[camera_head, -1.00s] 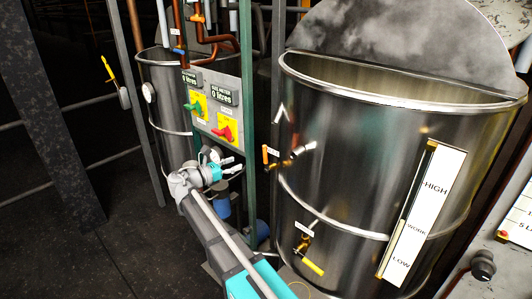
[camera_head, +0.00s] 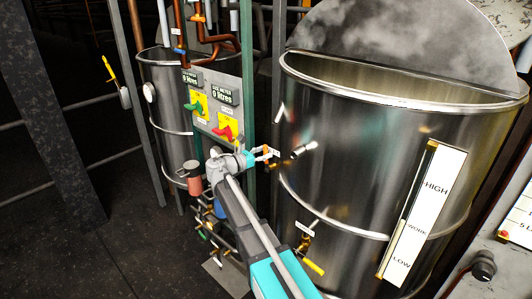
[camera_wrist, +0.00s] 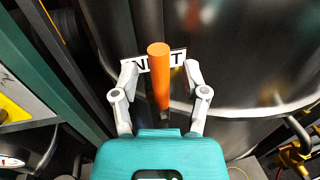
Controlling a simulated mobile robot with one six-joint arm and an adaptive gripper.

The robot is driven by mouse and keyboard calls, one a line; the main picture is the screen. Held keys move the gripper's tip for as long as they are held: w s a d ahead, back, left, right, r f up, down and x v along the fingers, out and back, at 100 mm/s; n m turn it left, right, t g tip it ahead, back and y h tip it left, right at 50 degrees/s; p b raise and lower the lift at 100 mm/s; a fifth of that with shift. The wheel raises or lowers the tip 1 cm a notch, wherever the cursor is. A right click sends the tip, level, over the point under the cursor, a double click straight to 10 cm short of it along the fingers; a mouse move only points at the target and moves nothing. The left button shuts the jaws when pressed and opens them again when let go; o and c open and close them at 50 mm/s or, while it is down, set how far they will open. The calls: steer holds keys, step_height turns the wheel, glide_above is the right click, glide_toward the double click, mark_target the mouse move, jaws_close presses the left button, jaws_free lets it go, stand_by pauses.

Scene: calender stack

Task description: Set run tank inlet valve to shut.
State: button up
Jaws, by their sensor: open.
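The large steel tank (camera_head: 350,180) stands at the right of the head view. On its left side is a valve with an orange lever handle (camera_wrist: 160,75), beside a white label (camera_wrist: 176,58) partly hidden by the handle; I read "N" and "T". In the wrist view the orange handle stands upright between the two grey fingers of my gripper (camera_wrist: 160,84), which is open, with a gap on each side. In the head view my gripper (camera_head: 263,154) is at this valve and hides part of it. Contact with the handle cannot be told.
Left of the tank is a green post (camera_head: 247,90) and a panel (camera_head: 218,118) with two meters and coloured switches. Lower on the tank is another valve with a yellow handle (camera_head: 313,267). A level board (camera_head: 424,212) is on the tank's front. Open floor lies at the lower left.

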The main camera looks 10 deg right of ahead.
steer(key=shift+w+d, duration=0.15)
steer(key=shift+d, duration=0.2)
jaws_close()
